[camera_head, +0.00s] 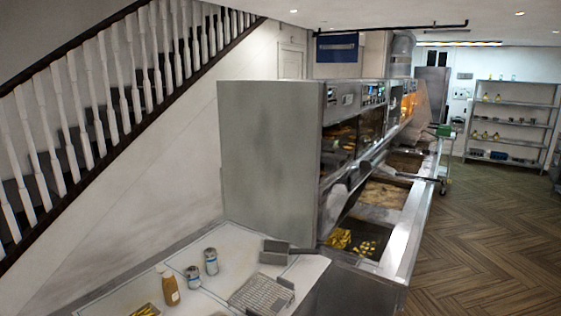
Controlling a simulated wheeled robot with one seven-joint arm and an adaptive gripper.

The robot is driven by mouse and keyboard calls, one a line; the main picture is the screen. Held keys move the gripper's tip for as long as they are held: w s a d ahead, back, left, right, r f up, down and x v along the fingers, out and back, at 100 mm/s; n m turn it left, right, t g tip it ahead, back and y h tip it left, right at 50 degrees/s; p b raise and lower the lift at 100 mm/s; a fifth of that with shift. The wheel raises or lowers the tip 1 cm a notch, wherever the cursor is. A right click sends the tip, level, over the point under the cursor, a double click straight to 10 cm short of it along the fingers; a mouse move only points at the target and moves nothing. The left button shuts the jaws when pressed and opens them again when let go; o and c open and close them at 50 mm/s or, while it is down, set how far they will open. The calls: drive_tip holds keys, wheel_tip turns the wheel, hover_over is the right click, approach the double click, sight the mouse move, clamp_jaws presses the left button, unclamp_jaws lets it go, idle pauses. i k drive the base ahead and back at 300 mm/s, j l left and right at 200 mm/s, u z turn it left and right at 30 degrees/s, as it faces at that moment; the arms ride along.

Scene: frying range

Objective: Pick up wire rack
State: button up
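The wire rack (261,293) appears to be the flat grey grid lying on the white counter (225,276) at the bottom centre, near the counter's right end. A small grey block sits at its right edge; I cannot tell whether it is part of the rack. My gripper is not in view.
A grey metal box (273,252) stands behind the rack. Two cans (211,262) and a brown bottle (170,285) stand to its left. A tall steel panel (268,150) rises behind the counter. Fryer vats (362,240) run along the right. The wooden floor (490,250) is clear.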

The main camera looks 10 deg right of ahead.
sight(338, 156)
drive_tip(key=i+l+u, duration=0.3)
drive_tip(key=l+u, duration=0.3)
drive_tip(key=l, duration=0.2)
drive_tip(key=i+l+u, duration=0.1)
drive_tip(key=l+u, duration=0.15)
drive_tip(key=l, duration=0.2)
